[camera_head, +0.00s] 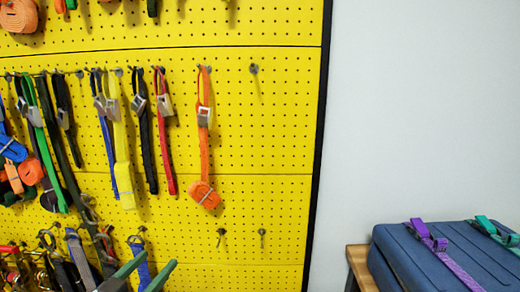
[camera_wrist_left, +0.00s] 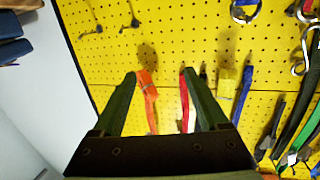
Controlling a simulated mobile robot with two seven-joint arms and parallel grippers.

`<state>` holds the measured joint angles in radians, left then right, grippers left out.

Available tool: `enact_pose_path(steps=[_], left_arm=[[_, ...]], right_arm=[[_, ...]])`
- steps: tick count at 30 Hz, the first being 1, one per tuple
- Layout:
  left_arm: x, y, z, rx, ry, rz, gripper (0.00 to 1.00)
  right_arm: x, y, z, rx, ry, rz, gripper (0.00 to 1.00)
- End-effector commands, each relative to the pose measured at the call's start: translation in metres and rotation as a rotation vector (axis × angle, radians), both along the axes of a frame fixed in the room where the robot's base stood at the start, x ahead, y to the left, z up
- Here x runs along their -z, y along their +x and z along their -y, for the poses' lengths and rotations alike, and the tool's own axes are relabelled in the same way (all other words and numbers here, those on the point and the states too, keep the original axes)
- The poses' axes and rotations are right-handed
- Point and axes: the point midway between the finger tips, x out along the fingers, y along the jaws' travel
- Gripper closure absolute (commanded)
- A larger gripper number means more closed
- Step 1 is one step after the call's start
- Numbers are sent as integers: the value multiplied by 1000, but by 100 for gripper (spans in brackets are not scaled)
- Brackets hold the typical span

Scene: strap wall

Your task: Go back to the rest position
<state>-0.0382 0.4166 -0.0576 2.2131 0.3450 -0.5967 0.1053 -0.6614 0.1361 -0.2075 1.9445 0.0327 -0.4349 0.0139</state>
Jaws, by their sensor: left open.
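My left gripper (camera_head: 156,262) comes in at the bottom of the head view, its two green fingers apart. It also shows in the left wrist view (camera_wrist_left: 159,73), open with nothing between the fingers. It is in front of the yellow pegboard (camera_head: 270,130) and apart from the straps as far as I can see. An orange strap (camera_head: 204,150) hangs from a hook above and to the right of the gripper in the head view, with a coil at its lower end. In the left wrist view the orange strap (camera_wrist_left: 147,83) appears behind the fingers. My right gripper is not in view.
Red (camera_head: 166,140), black (camera_head: 146,150), yellow (camera_head: 122,160) and several other straps hang left of the orange one. Two bare hooks (camera_head: 221,233) sit low on the board. At right, a blue case (camera_head: 430,262) with purple and green straps rests on a wooden surface (camera_head: 358,260).

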Motion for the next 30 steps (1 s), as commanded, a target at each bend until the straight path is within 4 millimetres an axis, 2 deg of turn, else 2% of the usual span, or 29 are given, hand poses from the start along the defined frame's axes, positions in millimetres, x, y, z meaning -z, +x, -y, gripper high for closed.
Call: enact_pose_path(steps=[1,3,5,6,9,12,15,19,22,30], left_arm=[[36,-10,3,-15,-3,-84,23],[84,-27,7,-30,7,-178,23],[123,-46,11,-41,16,-257,23],[147,-62,15,-46,22,-308,23],[201,-106,25,-52,43,-430,23],[241,-150,36,-51,61,-531,23],[267,-187,45,-47,77,-604,23],[284,-214,52,-40,89,-656,23],[289,-221,54,-39,92,-667,23],[289,-221,54,-39,92,-667,23]], right_arm=[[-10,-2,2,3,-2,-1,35],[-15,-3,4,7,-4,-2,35],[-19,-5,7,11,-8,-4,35],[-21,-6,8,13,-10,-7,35],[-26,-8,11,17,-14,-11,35],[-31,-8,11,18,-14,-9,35],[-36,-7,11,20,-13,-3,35],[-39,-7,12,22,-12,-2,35],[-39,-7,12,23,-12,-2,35],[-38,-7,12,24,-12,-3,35]])
